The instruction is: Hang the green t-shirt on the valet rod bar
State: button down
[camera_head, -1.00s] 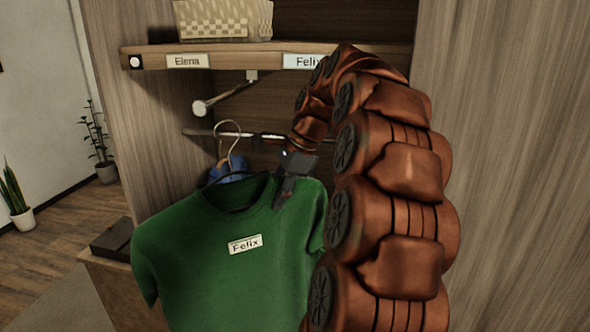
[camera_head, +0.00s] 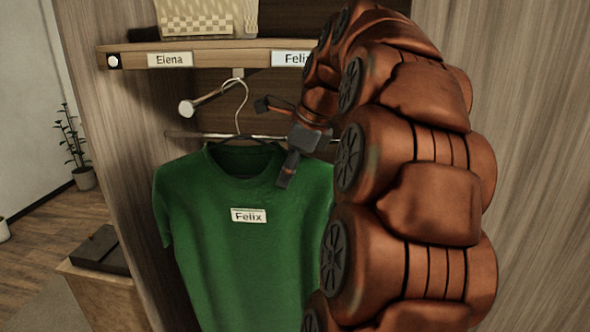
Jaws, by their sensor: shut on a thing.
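The green t-shirt (camera_head: 240,270), with a white "Felix" label, hangs upright on a hanger (camera_head: 240,121) with a thin metal hook and a dark shoulder piece. My gripper (camera_head: 275,143) is at the shirt's right shoulder. It is shut on the shirt or its hanger; the exact contact is unclear. The valet rod bar (camera_head: 209,99), short with a round end knob, sticks out under the shelf. The hook's top overlaps the rod's inner part in the picture; I cannot tell whether it rests on it.
A wooden shelf (camera_head: 221,54) with "Elena" and "Felix" labels runs above, bearing a woven basket (camera_head: 195,20). A horizontal rail (camera_head: 185,135) passes behind the hanger. A cabinet (camera_head: 100,290) with a dark box (camera_head: 100,250) stands lower left. A wood panel (camera_head: 530,150) closes the right.

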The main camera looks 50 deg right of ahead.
aim_at(257, 178)
jog(key=shift+w+a, duration=0.5)
jog(key=shift+w, duration=0.3)
jog(key=shift+w+a, duration=0.45)
jog(key=shift+w, duration=0.3)
jog(key=shift+w+a, duration=0.5)
jog(key=shift+w, duration=0.3)
jog(key=shift+x, duration=1.25)
jog(key=shift+s+a, duration=0.1)
jog(key=shift+a, duration=0.05)
jog(key=c, duration=0.6)
grip_release()
jog(key=v, duration=1.1)
jog(key=shift+s+r, duration=0.15)
jog(key=shift+r, duration=0.25)
